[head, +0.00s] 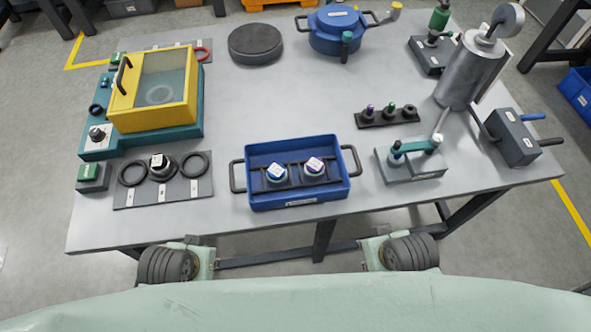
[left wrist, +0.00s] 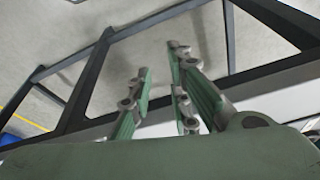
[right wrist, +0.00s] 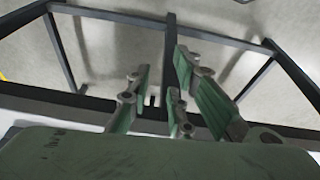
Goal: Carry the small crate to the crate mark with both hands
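The small crate (head: 298,203) is a blue open box with a dark bar handle at its left and right ends. It stands level near the table's front edge in the head view. I cannot make out a crate mark. In the left wrist view my left gripper (left wrist: 159,78) has its fingers apart and nothing between them. In the right wrist view my right gripper (right wrist: 160,80) is also open and empty. Both wrist views show floor and table frame, not the crate.
The grey table (head: 250,105) has bare room behind the crate. A black plate with rings (head: 190,188) lies left of it, and a grey block fixture (head: 412,170) right. A yellow-lidded box (head: 150,110), black disc (head: 256,42) and blue pot (head: 335,35) stand farther back.

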